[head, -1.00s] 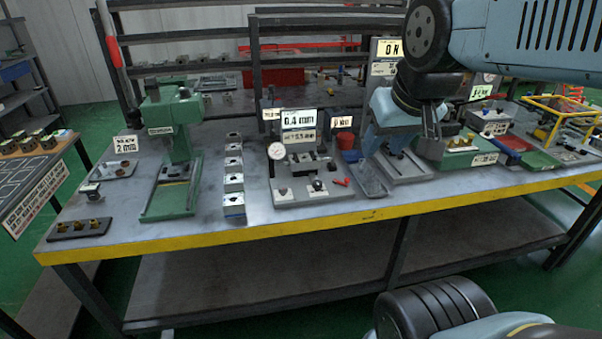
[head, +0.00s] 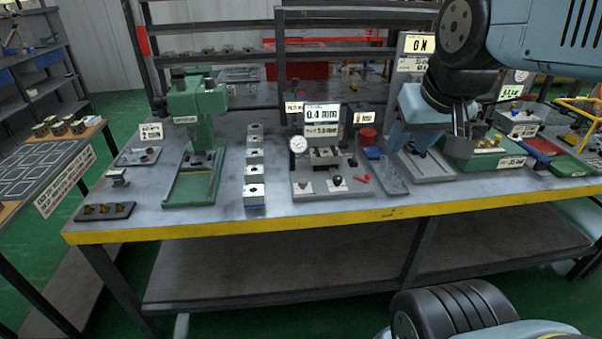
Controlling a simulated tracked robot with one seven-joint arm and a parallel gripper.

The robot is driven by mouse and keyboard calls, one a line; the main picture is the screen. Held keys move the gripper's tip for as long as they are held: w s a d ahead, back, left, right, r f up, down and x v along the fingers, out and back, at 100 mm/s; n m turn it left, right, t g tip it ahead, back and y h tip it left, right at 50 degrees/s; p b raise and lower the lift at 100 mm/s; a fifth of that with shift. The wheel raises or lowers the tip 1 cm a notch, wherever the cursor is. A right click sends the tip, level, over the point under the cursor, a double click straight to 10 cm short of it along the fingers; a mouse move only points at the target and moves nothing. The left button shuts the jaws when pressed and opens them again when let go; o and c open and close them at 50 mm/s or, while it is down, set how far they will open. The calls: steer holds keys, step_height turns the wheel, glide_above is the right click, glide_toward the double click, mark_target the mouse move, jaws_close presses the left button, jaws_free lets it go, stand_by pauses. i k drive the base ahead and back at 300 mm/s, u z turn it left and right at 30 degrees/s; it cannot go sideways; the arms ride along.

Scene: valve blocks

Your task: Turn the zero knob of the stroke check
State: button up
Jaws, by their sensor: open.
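The stroke check (head: 308,189) is a grey fixture near the middle of the table. It has a display (head: 321,113) reading 0.4 mm, a round white dial gauge (head: 298,145) at its left, and a black knob (head: 337,180) on its front base. A second small knob (head: 306,187) sits left of the black one. I cannot read which is the zero knob. My gripper (head: 461,128) is open, pointing down over the table to the right of the stroke check, well apart from its knobs.
A green press (head: 195,125) and a row of metal blocks (head: 254,172) stand left of the stroke check.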

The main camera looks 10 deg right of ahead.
mark_target(302, 182)
steer(key=k, duration=1.3)
steer(key=u, duration=0.65)
steer(key=i, duration=1.55)
steer(key=z, duration=0.65)
